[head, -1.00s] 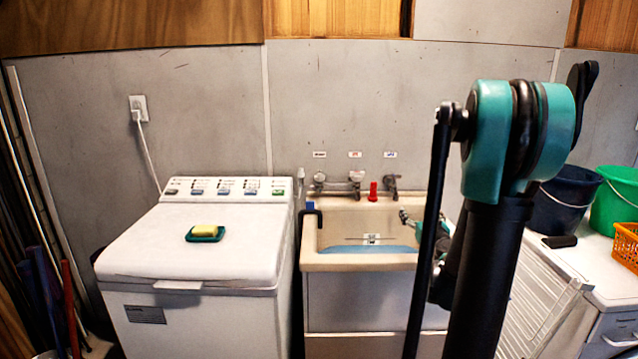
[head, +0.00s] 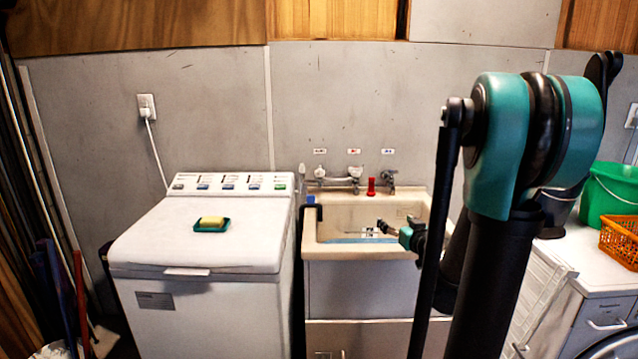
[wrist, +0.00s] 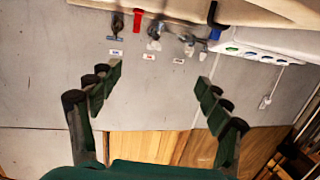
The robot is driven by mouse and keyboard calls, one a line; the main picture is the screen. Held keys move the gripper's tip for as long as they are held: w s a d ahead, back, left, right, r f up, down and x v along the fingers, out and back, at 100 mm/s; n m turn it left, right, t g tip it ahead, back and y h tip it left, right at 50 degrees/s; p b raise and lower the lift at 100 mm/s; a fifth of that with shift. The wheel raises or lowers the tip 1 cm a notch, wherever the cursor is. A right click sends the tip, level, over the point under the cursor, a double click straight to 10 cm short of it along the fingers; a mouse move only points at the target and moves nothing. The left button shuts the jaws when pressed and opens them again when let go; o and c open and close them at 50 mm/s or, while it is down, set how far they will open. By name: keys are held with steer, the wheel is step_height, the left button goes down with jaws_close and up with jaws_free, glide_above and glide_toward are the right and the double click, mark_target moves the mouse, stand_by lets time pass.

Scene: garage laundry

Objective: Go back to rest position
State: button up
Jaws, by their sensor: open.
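My gripper (head: 386,228) shows small in the head view, in front of the sink (head: 312,250) and partly behind my own arm. In the wrist view my gripper (wrist: 161,77) is open, with its two dark green fingers spread wide and nothing between them. The wrist view is upside down, with the taps and wall beyond the fingers. My upper arm fills the right of the head view and hides part of the sink's right side.
A white washing machine (head: 150,245) stands left of the sink, with a yellow sponge (head: 212,221) on a green dish (head: 200,228). A red object (head: 371,187) stands by the taps. At right are a green bucket (head: 610,195) and an orange basket (head: 618,240).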

steer(key=s+a+f+n+g+y, duration=0.1)
steer(key=s+a+f+g+y, duration=0.1)
steer(key=s+a+f+g, duration=0.65)
steer(key=s+d+f+m+g+h, duration=0.1)
steer(key=s+f, duration=0.3)
steer(key=s, duration=0.5)
steer(key=s+d+f+m+g+h, duration=0.1)
steer(key=s+d+f+g+h, duration=0.1)
steer(key=s, duration=0.8)
step_height(320, 180, down, 3)
steer(key=shift+d+m+h, duration=0.4)
steer(key=shift+d+h, duration=0.05)
steer(key=shift+h, duration=0.65)
